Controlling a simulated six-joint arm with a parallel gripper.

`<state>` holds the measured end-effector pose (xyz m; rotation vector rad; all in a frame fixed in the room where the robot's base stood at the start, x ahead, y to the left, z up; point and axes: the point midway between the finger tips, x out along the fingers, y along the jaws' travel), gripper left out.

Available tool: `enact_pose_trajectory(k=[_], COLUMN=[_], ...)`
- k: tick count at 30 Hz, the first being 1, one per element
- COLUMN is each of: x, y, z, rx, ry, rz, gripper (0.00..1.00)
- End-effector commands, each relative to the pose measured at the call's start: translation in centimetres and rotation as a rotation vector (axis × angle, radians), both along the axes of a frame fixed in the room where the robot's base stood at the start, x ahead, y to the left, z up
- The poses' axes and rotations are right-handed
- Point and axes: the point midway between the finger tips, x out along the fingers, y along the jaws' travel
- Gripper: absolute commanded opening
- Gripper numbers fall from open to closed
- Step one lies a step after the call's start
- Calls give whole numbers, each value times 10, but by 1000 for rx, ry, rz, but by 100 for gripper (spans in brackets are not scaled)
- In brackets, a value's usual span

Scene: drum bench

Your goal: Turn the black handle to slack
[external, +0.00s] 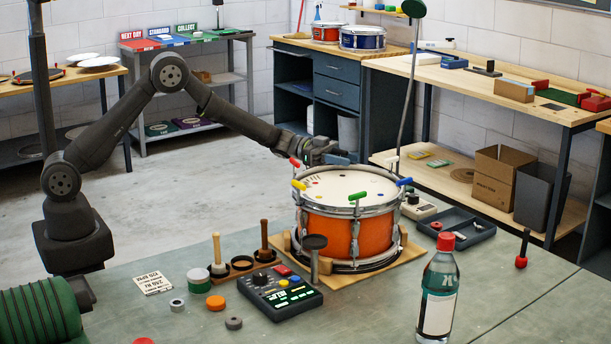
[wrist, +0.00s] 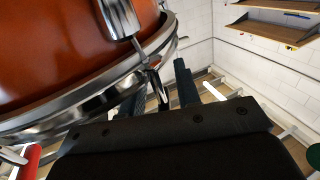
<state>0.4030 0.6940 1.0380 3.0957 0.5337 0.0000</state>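The orange drum (external: 345,230) stands upright with a chrome rim and T-shaped handles around its top: red (external: 295,162), yellow (external: 298,185), green (external: 358,195) and blue (external: 404,181). My gripper (external: 342,158) is at the drum's far rim. I cannot pick out the black handle; it may be hidden by or blend with my dark gripper. In the wrist view my gripper's two dark fingers (wrist: 162,95) are apart, with a chrome rod end (wrist: 153,88) showing between them. The drum's orange shell (wrist: 60,50) fills the upper left, and the red handle (wrist: 30,160) is at lower left.
A tall lamp pole (external: 405,110) rises just behind the drum. A control box (external: 280,292), a dark mallet-like post (external: 314,260) and a bottle (external: 438,295) stand in front. A dark tray (external: 455,228) lies to the right. The bench's right front is mostly clear.

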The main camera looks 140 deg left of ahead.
Motion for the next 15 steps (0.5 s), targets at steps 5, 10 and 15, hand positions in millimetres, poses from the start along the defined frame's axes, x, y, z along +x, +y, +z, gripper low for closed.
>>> enact_pose_trajectory(k=[5,10,15], x=[-22,-60,-100], y=[-6,-20,-34], z=[1,1,0], rx=[0,-1,0], ry=[0,1,1], rz=[4,4,4], gripper=[30,30,30])
